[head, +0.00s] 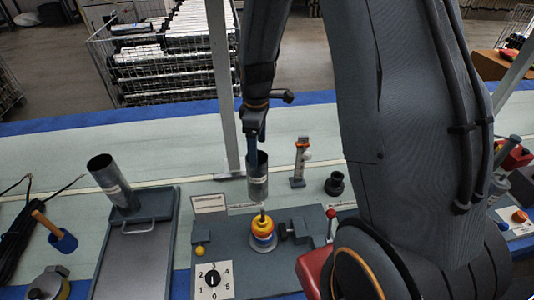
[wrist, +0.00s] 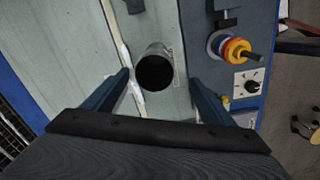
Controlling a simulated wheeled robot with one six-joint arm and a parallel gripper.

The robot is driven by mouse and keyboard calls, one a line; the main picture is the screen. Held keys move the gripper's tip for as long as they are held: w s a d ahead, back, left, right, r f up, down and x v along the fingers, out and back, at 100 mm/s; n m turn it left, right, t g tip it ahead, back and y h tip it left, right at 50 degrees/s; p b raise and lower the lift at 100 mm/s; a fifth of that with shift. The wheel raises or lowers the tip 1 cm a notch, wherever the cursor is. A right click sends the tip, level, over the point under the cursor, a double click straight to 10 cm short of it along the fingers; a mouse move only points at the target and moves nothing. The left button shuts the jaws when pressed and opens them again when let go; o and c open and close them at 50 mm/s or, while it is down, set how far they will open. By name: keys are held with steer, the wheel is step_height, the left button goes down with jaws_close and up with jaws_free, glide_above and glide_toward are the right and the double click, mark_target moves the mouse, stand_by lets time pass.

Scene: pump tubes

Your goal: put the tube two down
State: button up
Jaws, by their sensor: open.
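A dark grey metal tube (head: 258,182) with a pale label stands upright on the bench behind the pump board; the label is too small to read. My gripper (head: 253,150) is above it, pointing down, with a blue finger overlapping its rim in the head view. In the wrist view, my gripper (wrist: 160,78) is open, and the tube (wrist: 157,72) shows its dark mouth between the two fingers, with gaps at both sides. A second similar tube (head: 116,188) is at the left, at the far end of a grey tray (head: 128,262).
The pump board (head: 205,260) carries a yellow, orange and blue ring stack (head: 263,232) with a peg, and a numbered dial (head: 213,280). A small orange-topped stand (head: 299,165) and a black cup (head: 334,184) are right of the tube. Bench behind is clear.

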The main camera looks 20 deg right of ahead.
steer(key=s+r+m, duration=0.5)
steer(key=s, duration=0.3)
steer(key=s+r+m+t, duration=0.1)
steer(key=s+r+m, duration=0.4)
steer(key=s, duration=0.3)
steer(key=shift+m, duration=0.8)
steer(key=shift+w, duration=0.1)
